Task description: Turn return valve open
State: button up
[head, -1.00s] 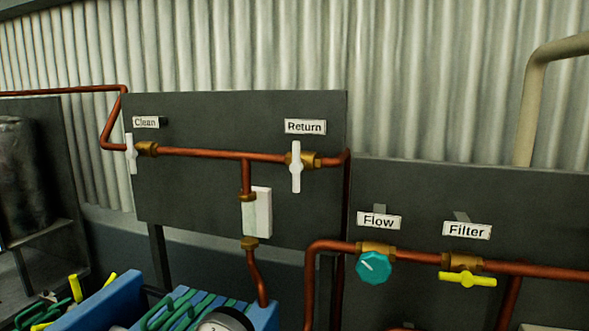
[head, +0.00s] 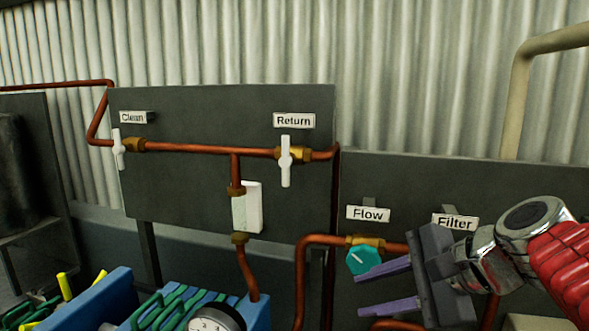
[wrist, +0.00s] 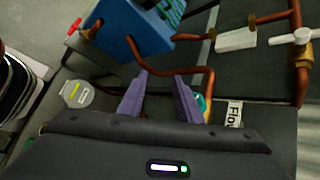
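The return valve has a white lever handle (head: 286,160) on a brass body, under the "Return" label (head: 294,121) on the grey panel. The handle stands upright, across the horizontal copper pipe. In the wrist view a white handle (wrist: 296,37) shows at the right edge, on a copper pipe. My gripper (head: 358,292) is at the lower right in the head view, below and to the right of the return valve and apart from it. Its two purple fingers are spread and empty; they also show in the wrist view (wrist: 161,78).
The teal flow knob (head: 362,261) is close to my fingers. My gripper hides the filter valve below its label (head: 455,221). The clean valve (head: 118,149) is at the left. A blue box (head: 256,316) and a gauge (head: 216,319) stand at the bottom.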

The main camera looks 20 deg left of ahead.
jog(key=w+a+r+m+y, duration=0.45)
jog(key=w+r, duration=0.25)
jog(key=r, duration=0.2)
jog(key=m+y, duration=0.4)
send_near(285, 158)
jog(key=d+r, duration=0.1)
jog(key=d, duration=0.2)
jog(key=shift+d+r, duration=0.15)
jog(key=shift+d, duration=0.05)
jog(key=x, duration=1.3)
jog(key=shift+a, duration=0.4)
jog(key=shift+c, duration=0.4)
grip_shut()
